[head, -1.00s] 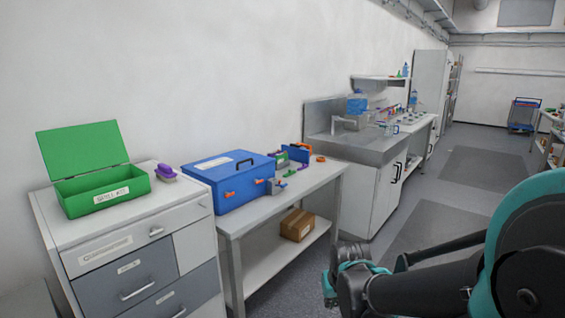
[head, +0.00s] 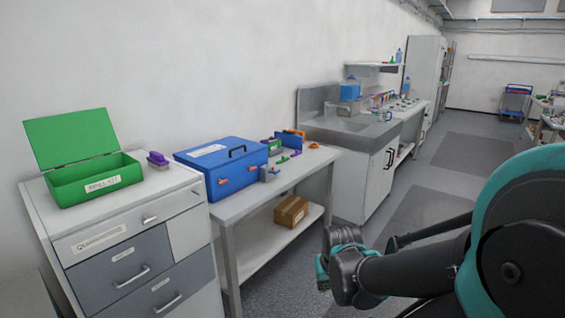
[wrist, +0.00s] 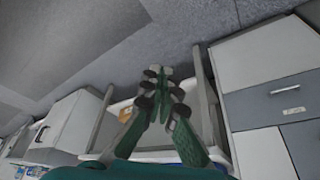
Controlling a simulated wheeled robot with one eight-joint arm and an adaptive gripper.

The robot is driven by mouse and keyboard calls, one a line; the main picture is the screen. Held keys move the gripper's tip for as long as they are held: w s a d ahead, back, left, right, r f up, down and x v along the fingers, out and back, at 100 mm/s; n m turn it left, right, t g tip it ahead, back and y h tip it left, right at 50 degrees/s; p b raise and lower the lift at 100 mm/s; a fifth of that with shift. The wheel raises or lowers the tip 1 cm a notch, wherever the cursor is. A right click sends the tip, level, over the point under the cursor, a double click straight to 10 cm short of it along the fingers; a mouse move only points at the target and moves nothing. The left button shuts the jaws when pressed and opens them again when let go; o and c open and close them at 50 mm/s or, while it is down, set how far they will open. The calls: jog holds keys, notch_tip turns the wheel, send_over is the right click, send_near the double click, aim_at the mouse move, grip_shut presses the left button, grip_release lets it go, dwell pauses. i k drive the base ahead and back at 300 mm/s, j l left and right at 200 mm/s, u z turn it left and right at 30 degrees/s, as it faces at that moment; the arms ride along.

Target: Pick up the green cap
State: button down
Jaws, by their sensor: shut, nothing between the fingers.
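I cannot make out a green cap for certain. In the head view a small green item (head: 282,159) lies among small parts on the white bench, too small to identify. Another small green spot (head: 391,61) shows on the far wall shelf. My gripper (wrist: 157,74) shows in the wrist view with its fingers together and nothing between them. It is over the floor in front of the bench, apart from any object. In the head view my arm reaches in from the right, and the fingers cannot be made out there.
A green drill-kit box (head: 97,187) with its lid up and a purple-topped brush (head: 157,160) are on the drawer cabinet (head: 130,222). A blue toolbox (head: 221,172) stands on the bench (head: 262,192), with a cardboard box (head: 291,212) below. A sink counter (head: 350,143) stands beyond. The aisle floor is clear.

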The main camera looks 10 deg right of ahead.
aim_at(284, 160)
jog(key=i+l, duration=0.2)
jog(key=i, duration=0.25)
jog(key=i+l+u, duration=0.1)
jog(key=i, duration=0.35)
jog(key=i+l+u, duration=0.1)
jog(key=i+l, duration=0.2)
jog(key=i, duration=0.2)
